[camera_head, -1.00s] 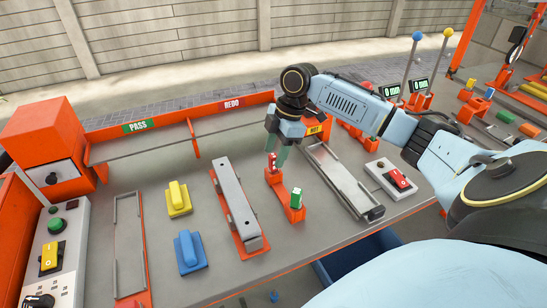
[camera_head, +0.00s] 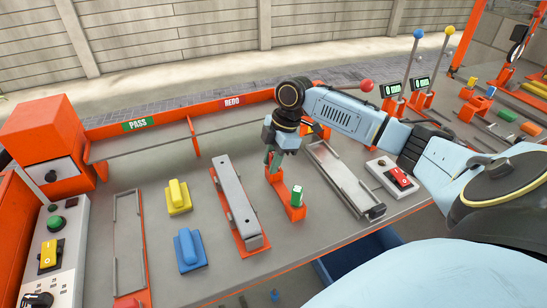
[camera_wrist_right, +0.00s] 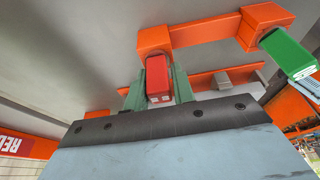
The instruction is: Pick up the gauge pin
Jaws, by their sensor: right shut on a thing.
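The gauge pin seems to be the red-ended piece (camera_wrist_right: 158,80) between the green fingers of my right gripper (camera_wrist_right: 157,90) in the wrist view. In the head view my right gripper (camera_head: 273,160) is shut over the far end of the orange pin stand (camera_head: 278,190) and hides most of the red pin. I cannot tell whether the pin is still seated in its socket. A green-ended pin (camera_head: 298,194) stands in the near end of the stand, and it also shows in the wrist view (camera_wrist_right: 288,50). My left gripper is not in view.
A grey bar on an orange base (camera_head: 236,200) lies left of the stand. Yellow (camera_head: 178,197) and blue (camera_head: 188,249) handled blocks stand farther left. A metal tray (camera_head: 340,172) and a red-switch box (camera_head: 392,178) lie to the right.

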